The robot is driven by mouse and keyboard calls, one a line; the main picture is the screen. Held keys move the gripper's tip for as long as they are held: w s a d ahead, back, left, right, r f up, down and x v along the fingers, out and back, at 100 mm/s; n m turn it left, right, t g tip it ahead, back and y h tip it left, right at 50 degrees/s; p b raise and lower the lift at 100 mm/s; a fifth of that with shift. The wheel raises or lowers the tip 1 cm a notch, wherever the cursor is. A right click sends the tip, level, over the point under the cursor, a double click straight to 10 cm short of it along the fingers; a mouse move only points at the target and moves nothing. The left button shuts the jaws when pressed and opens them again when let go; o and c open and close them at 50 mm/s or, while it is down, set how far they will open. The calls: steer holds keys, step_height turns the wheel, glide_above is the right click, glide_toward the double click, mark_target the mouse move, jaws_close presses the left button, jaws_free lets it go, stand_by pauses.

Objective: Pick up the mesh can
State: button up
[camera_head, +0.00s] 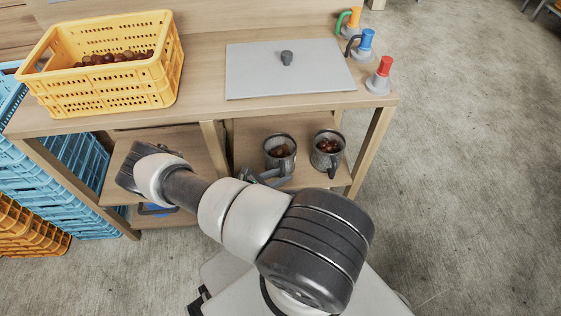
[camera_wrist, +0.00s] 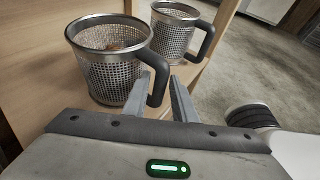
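Two grey mesh cans with dark handles stand upright on the lower shelf. The left mesh can (camera_head: 281,163) holds brown chestnuts. It is the nearer mesh can in the wrist view (camera_wrist: 108,78), with its handle (camera_wrist: 159,72) toward me. The right mesh can (camera_head: 321,160) also holds chestnuts and shows farther back in the wrist view (camera_wrist: 172,40). My gripper (camera_wrist: 160,80) is open, with the nearer can's handle between its fingers. Contact cannot be told. In the head view my gripper (camera_head: 263,177) is at the front of the left can.
The tabletop above carries a yellow crate (camera_head: 120,94) of chestnuts, a grey board (camera_head: 250,75) with a knob, and several colour-topped pieces, one red (camera_head: 386,66). A table leg (camera_head: 370,150) stands right of the cans. Blue crates (camera_head: 85,200) are stacked at left. Floor is clear at right.

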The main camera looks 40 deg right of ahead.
steer(key=shift+d+f, duration=0.2)
steer(key=shift+d, duration=0.35)
steer(key=shift+r, duration=0.1)
jaws_close()
step_height(320, 180, up, 10)
steer(key=p, duration=0.2)
steer(key=shift+p, duration=0.3)
steer(key=c, duration=0.5)
jaws_free()
jaws_close()
